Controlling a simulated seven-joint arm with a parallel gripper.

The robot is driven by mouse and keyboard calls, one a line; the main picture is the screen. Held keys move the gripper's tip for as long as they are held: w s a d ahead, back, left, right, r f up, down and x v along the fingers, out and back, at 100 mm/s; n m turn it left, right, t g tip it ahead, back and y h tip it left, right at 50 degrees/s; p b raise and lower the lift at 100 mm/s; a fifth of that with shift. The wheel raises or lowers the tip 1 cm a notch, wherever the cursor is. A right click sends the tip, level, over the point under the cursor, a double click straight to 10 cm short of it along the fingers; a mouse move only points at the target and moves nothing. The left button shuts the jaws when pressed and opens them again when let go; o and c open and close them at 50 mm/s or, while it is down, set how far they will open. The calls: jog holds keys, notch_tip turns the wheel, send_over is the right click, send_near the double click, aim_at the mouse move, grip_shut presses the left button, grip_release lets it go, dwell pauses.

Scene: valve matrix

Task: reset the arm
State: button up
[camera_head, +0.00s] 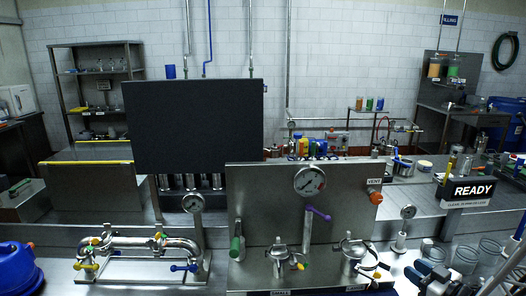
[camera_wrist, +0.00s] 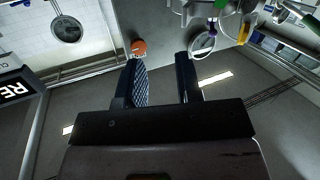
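My gripper (camera_wrist: 160,70) shows in the wrist view with its two dark fingers apart and nothing between them. Past the fingertips lies the orange vent knob (camera_wrist: 138,46), apart from them. In the head view this orange knob (camera_head: 375,197) is on the right side of the steel valve panel (camera_head: 265,215). I cannot tell for sure where my gripper is in the head view; a dark and blue shape (camera_head: 437,278) stands at the bottom right. The panel carries a round gauge (camera_head: 309,181), a purple lever (camera_head: 318,213) and a green handle (camera_head: 236,243).
A READY sign (camera_head: 471,191) stands at the right, with clear glass containers (camera_head: 466,259) below it. Pipework with yellow and blue handles (camera_head: 140,245) and a blue container (camera_head: 18,270) are at the left. A dark board (camera_head: 193,125) rises behind the panel.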

jog(key=w+d+r+g+h, duration=0.1)
jog(key=w+d+r+h, duration=0.2)
jog(key=r+h, duration=0.25)
jog(key=a+r+m+g+h, duration=0.3)
jog(key=a+r+h, duration=0.1)
jog(key=a+r, duration=0.1)
jog(key=s+a+r+m+g+y, duration=0.3)
jog(key=s+a+g, duration=0.6)
jog(key=s+a, duration=1.2)
jog(key=shift+a+r, duration=0.2)
jog(key=shift+a, duration=0.75)
jog(key=shift+s, duration=0.1)
